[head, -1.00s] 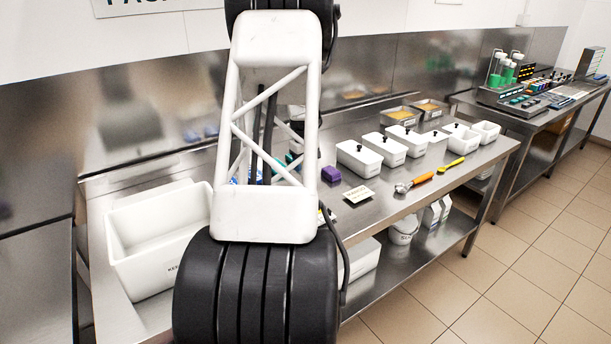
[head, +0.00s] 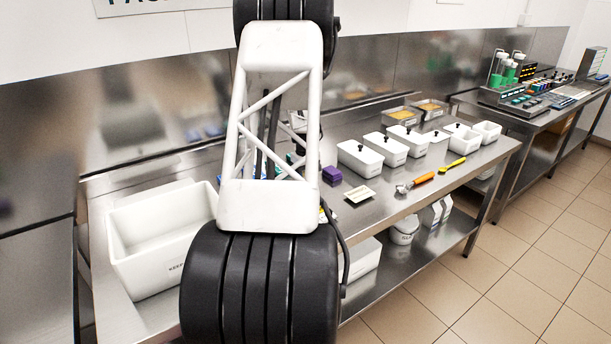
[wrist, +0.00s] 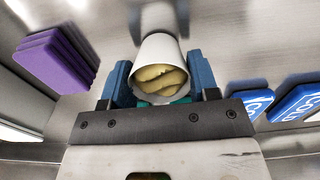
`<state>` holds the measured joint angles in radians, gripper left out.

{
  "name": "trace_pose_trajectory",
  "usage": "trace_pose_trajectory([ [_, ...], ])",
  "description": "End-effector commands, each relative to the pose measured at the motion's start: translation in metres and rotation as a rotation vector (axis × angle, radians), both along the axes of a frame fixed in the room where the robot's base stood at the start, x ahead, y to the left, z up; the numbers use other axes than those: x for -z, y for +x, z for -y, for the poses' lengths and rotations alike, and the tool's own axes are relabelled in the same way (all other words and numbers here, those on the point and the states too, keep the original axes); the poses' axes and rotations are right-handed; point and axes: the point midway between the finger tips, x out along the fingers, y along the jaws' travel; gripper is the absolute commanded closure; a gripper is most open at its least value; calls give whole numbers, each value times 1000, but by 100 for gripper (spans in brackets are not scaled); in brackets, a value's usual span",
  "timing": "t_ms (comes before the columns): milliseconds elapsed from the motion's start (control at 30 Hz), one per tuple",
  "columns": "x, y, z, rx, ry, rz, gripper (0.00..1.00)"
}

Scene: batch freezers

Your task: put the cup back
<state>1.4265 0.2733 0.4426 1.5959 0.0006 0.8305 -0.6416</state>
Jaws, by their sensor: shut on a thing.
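In the wrist view a white cup (wrist: 158,46) sits between the blue fingers of my gripper (wrist: 163,86). The gripper is shut on it. The cup's mouth faces the camera and shows a pale yellow, lumpy filling. A little green shows just below the cup's rim; I cannot tell what it is. In the head view my arm hides the cup and the gripper's fingers.
A purple stack (head: 331,175) lies on the steel bench (head: 385,195); blue cold packs (wrist: 303,103) lie right of the cup in the wrist view. A white bin (head: 160,245) stands left. Several lidded white tubs (head: 360,158), a card (head: 359,194) and an orange-handled scoop (head: 416,182) lie right.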

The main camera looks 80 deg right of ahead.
Motion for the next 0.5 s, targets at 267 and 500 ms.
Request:
trace_pose_trajectory([
  [267, 2, 0, 0, 0, 0, 0, 72],
  [500, 3, 0, 0, 0, 0, 0, 20],
])
